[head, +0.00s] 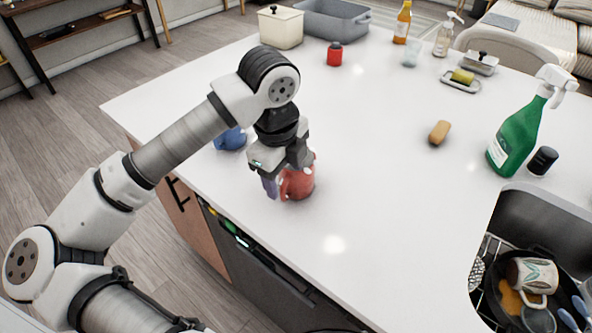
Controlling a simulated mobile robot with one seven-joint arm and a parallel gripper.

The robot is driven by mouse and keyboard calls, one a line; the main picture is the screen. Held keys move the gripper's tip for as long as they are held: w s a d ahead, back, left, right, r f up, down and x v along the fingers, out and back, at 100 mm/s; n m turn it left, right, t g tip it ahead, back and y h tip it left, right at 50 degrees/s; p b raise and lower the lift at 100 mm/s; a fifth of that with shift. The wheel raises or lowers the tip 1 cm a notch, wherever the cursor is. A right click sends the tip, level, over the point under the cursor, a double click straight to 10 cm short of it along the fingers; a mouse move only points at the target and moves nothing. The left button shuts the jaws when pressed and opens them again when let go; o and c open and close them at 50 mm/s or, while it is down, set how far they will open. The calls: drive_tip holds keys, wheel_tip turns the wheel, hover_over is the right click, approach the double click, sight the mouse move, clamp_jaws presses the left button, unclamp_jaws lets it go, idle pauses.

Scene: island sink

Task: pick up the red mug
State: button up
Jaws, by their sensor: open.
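The red mug (299,184) stands upright on the white island top near its front left edge. My gripper (287,187) is right at the mug, pointing down, with its open fingers at the mug's left side and upper part. One finger shows just left of the mug; the other is hard to make out against it. The gripper hides part of the mug's rim, and I cannot tell whether the fingers touch it.
A blue mug (230,138) stands just behind left of my gripper. A green spray bottle (517,136), a dark cap-like object (542,161) and a sponge (439,132) are to the right. The sink (550,222) holds dishes. The counter's middle is clear.

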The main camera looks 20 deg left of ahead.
drive_tip(key=shift+w+d+f+p, duration=0.1)
drive_tip(key=shift+w+f+p, duration=0.1)
drive_tip(key=shift+f, duration=0.95)
drive_tip(key=shift+w+f+p, duration=0.1)
drive_tip(key=shift+f+p, duration=0.1)
drive_tip(key=shift+f, duration=0.9)
drive_tip(key=shift+w+d+f+p, duration=0.1)
drive_tip(key=shift+f+p, duration=0.1)
drive_tip(key=shift+f, duration=0.95)
drive_tip(key=c, duration=1.2)
